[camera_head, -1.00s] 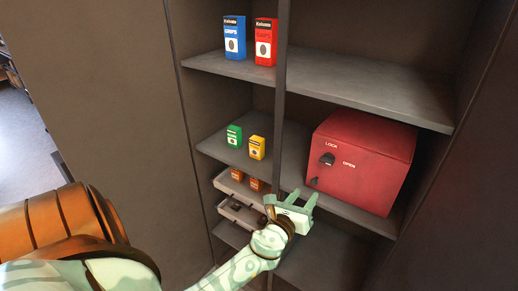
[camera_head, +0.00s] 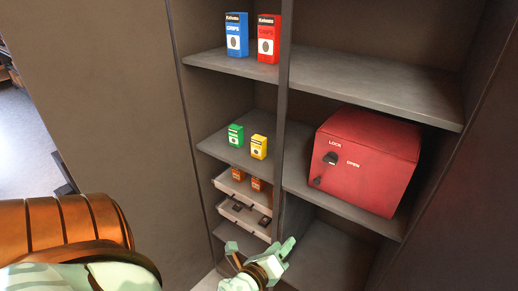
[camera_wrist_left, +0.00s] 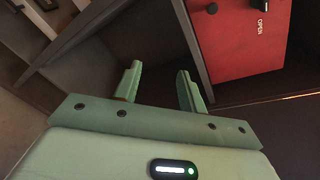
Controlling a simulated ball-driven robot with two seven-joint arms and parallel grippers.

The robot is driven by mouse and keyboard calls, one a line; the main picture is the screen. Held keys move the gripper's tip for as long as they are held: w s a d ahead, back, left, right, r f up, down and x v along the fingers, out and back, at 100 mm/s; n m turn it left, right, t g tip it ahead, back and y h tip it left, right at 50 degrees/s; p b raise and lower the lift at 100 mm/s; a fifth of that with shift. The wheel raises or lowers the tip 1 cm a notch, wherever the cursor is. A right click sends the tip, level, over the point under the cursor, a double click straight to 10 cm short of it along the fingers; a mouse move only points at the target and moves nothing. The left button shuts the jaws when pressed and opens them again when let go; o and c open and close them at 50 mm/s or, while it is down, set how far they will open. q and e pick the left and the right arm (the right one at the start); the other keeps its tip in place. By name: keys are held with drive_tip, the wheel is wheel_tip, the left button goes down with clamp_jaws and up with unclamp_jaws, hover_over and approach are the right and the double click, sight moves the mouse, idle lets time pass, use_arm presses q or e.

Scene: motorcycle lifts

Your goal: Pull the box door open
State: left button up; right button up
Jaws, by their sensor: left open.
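The red box (camera_head: 375,160) sits on the right-hand middle shelf, its front marked LOCK and OPEN. A dark knob (camera_head: 330,158) is beside these words, and a small dark handle (camera_head: 317,183) is at the lower left of the front. The door looks shut. The box also shows at the upper right of the left wrist view (camera_wrist_left: 245,60). My left gripper (camera_head: 260,249) is open and empty, below and left of the box, apart from it. Its two spread fingers also show in the wrist view (camera_wrist_left: 159,88). My right gripper is not in view.
A vertical divider (camera_head: 283,100) splits the cabinet. Left of it are blue (camera_head: 237,34) and red (camera_head: 268,38) cartons, green (camera_head: 235,134) and yellow (camera_head: 258,147) cartons, and pale trays (camera_head: 240,215). The compartment under the box (camera_head: 330,250) looks empty.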

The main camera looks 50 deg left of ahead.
use_arm(q)
drive_tip(key=s+d+f+n+g, duration=0.1)
drive_tip(key=s+f+n+g, duration=0.2)
drive_tip(key=f, duration=0.7)
drive_tip(key=s+d+f+n+g+h, duration=0.1)
drive_tip(key=s+f+n+g, duration=0.1)
drive_tip(key=s+f+n, duration=0.4)
drive_tip(key=shift+s+f+n+g+h, duration=0.2)
drive_tip(key=shift+f+n+g+h, duration=0.15)
drive_tip(key=shift+f, duration=2)
